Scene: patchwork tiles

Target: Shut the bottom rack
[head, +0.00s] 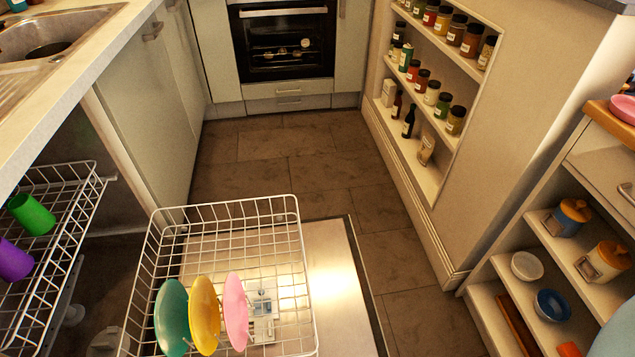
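The bottom rack (251,264) is a white wire basket. It is pulled out over the open dishwasher door (335,285), whose steel inner face lies flat below it. A green plate (171,315), a yellow plate (204,312) and a pink plate (236,310) stand on edge in the rack near its front in the picture. The rack's lower edge is partly cut off by the frame. Neither of my grippers shows in the head view.
The upper rack (62,205) at left holds a green cup (31,214) and a purple cup (13,259). Spice shelves (437,110) and a shelf unit with jars (560,250) stand at right. Tiled floor (300,175) is clear between the door and the oven (283,42).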

